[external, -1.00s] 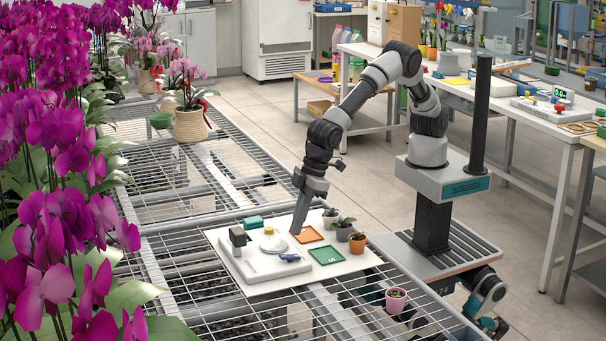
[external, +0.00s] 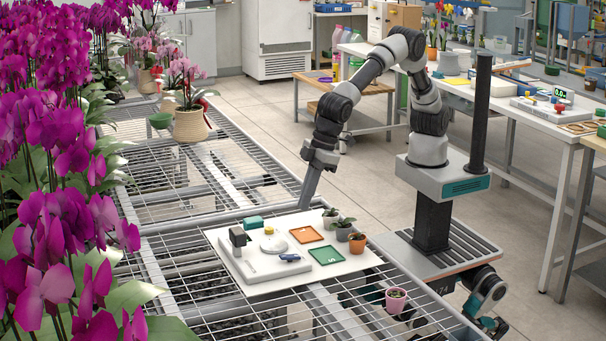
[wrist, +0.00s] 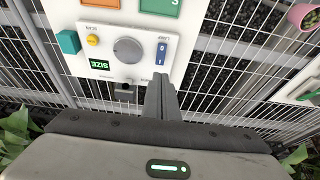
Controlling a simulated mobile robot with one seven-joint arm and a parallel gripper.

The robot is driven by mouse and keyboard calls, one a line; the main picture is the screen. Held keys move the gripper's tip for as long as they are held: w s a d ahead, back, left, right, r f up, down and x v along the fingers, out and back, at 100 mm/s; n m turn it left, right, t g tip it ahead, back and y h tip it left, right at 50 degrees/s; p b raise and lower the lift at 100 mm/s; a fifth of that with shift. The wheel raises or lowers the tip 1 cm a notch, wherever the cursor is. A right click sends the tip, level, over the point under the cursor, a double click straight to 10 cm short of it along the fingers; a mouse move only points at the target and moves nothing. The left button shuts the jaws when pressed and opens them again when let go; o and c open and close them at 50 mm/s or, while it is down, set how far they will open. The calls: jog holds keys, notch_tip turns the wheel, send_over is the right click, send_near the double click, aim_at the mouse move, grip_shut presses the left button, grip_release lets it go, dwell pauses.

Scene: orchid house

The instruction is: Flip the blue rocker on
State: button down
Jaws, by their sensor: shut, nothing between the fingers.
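The blue rocker (wrist: 162,53) sits on a white control panel (wrist: 148,78), to the right of a grey round dial in the wrist view. It bears light marks, but I cannot tell which end is pressed. In the external view the rocker (external: 290,257) is a small blue piece at the panel's front right. My gripper (wrist: 161,78) is shut and empty, its fingertips just below the rocker in the wrist picture. In the external view my gripper (external: 302,207) points down, above and behind the board, apart from the rocker.
The dial (wrist: 127,50), a yellow button (wrist: 92,40), a green display (wrist: 99,64) and a teal block (wrist: 68,42) are near. The white board (external: 235,268) also bears orange (external: 306,235) and green (external: 327,255) squares and small pots (external: 357,243). Open mesh bench surrounds it.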

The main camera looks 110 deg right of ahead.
aim_at(283, 256)
jog(key=shift+w+r+t+b, duration=0.2)
jog(key=shift+w+t+b, duration=0.1)
jog(key=shift+w, duration=0.2)
jog(key=b+x, duration=0.1)
jog(key=x, duration=0.8)
jog(key=b+x, duration=0.1)
jog(key=x, duration=0.4)
jog(key=shift+s+f+b, duration=0.15)
jog(key=shift+s+b, duration=0.15)
jog(key=shift+s, duration=0.05)
jog(key=shift+p, duration=0.3)
